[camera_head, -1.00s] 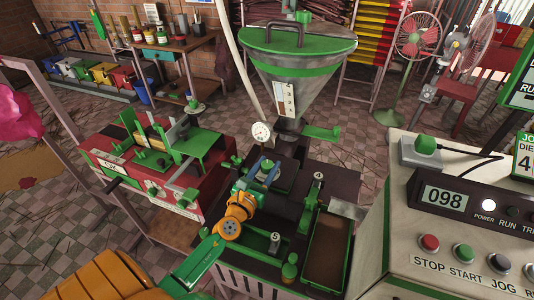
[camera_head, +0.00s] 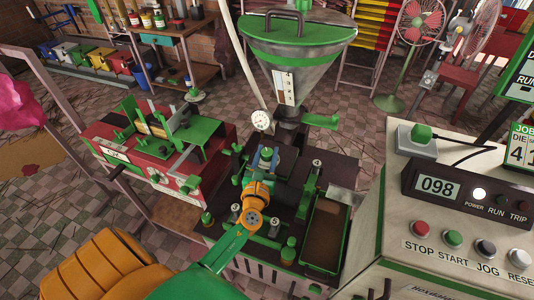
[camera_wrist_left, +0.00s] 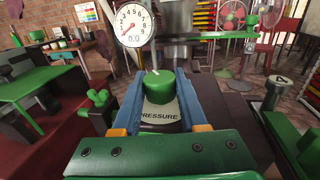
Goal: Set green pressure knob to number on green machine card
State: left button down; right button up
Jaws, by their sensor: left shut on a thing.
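The green pressure knob (camera_wrist_left: 159,88) stands on a round plate marked PRESSURE (camera_wrist_left: 160,113) in the left wrist view. My left gripper (camera_wrist_left: 160,80) has its blue fingers on both sides of the knob and is shut on it. A green-headed card (camera_head: 521,147) at the right edge reads JOB, DIE, with 4 and 1 partly cut off; no pressure number is readable. My right gripper is not in view.
A white gauge (camera_wrist_left: 133,25) reading 0.0 stands just behind the knob. A metal hopper (camera_head: 297,60) rises behind it. The control box (camera_head: 440,235), display 098, stands at the right. A red machine (camera_head: 150,165) is at the left. A brown tray (camera_head: 327,232) is at the front.

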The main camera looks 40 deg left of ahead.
aim_at(266, 159)
pick_arm(q)
jog(key=shift+c, duration=2.2)
grip_release()
jog(key=shift+s, duration=0.1)
jog(key=v, duration=0.6)
jog(key=shift+s+b, duration=0.1)
jog(key=shift+b, duration=0.25)
jog(key=shift+s+d, duration=0.2)
jog(key=shift+s, duration=0.2)
jog(key=shift+w, duration=0.1)
